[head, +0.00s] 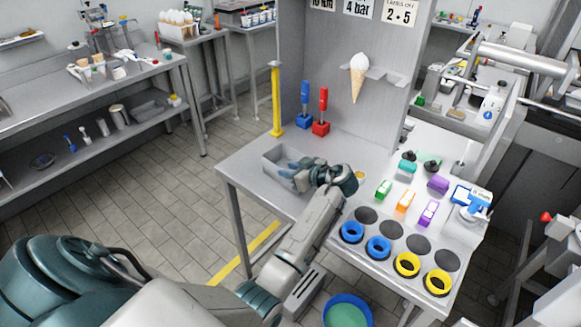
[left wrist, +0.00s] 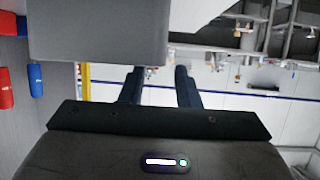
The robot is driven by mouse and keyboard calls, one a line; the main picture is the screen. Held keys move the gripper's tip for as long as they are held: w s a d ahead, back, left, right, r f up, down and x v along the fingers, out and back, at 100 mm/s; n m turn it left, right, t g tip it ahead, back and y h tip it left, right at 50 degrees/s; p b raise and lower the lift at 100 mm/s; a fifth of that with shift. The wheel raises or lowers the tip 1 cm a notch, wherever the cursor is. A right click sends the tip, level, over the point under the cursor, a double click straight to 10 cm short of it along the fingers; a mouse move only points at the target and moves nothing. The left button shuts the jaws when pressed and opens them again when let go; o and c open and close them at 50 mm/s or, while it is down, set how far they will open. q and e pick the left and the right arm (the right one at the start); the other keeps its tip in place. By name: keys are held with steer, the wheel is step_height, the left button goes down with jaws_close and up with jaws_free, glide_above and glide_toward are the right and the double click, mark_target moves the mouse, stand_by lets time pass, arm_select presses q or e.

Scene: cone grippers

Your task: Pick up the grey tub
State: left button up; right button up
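The grey tub (head: 274,171) is an open rectangular box on the metal table, near its left edge. My left gripper (head: 291,173) reaches in from the right and overlaps the tub's right part in the head view. In the left wrist view the tub (left wrist: 98,35) is a large grey block at the top left. The two dark fingers of my left gripper (left wrist: 157,75) stand apart there, with a clear gap. The tub hides the tip of one finger; the other finger shows beside its corner. I cannot tell whether they touch it. My right gripper is not in view.
A blue lever (head: 304,107) and a red lever (head: 321,112) stand behind the tub, by a yellow post (head: 277,105). An ice-cream cone (head: 358,77) hangs in a wall holder. Blue rings (head: 377,248), yellow rings (head: 437,282) and small coloured blocks (head: 404,201) fill the right side.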

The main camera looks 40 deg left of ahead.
arm_select(q)
steer(key=shift+p+x, duration=0.4)
steer(key=shift+x, duration=1.2)
steer(key=shift+d, duration=0.15)
jaws_close()
steer(key=shift+r, duration=0.15)
